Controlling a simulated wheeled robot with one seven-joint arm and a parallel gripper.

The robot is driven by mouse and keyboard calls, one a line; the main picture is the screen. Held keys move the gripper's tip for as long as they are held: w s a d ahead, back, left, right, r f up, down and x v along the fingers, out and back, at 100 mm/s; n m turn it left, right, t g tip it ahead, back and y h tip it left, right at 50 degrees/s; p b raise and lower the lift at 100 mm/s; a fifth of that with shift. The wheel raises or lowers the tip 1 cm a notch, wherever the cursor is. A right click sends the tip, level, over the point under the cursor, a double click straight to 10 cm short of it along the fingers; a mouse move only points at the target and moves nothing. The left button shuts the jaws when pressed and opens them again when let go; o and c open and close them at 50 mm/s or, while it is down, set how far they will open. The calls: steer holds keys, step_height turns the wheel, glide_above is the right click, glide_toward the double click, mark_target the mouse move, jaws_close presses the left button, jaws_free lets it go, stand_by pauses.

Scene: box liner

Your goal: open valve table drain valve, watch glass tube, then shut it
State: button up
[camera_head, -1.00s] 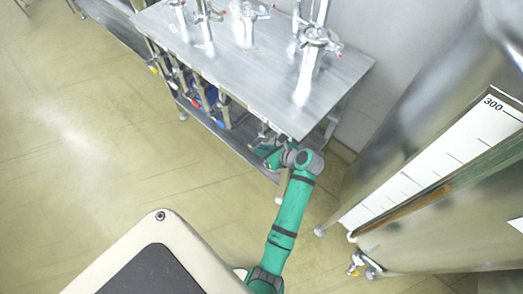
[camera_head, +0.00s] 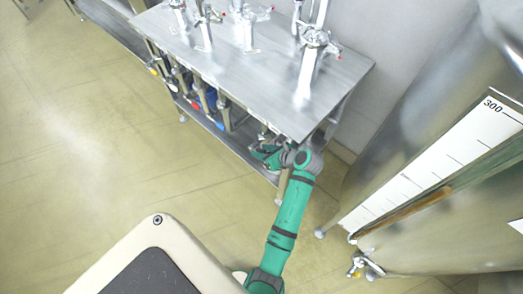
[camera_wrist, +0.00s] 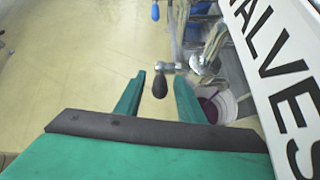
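The steel valve table (camera_head: 240,75) stands at the top of the head view. My gripper (camera_head: 264,152) is at its front right edge, below the top. In the wrist view my gripper (camera_wrist: 158,92) is open, its two green fingers apart. A black valve handle (camera_wrist: 160,86) shows between the fingertips; I cannot tell whether they touch it. The handle joins a metal valve (camera_wrist: 204,66). A tall tank (camera_head: 405,140) at the right bears a white scale (camera_head: 440,160) marked 300. Beside the scale runs a tube-like strip (camera_head: 415,203), brown in its lower part.
A white bucket (camera_wrist: 224,98) with dark purple content sits below the valve. A white panel lettered VALVES (camera_wrist: 275,65) closes in on the right. A blue handle (camera_wrist: 155,12) is farther off. The floor at left is clear.

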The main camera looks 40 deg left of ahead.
steer(key=v, duration=0.8)
steer(key=shift+w+a+r, duration=0.15)
steer(key=shift+r, duration=0.1)
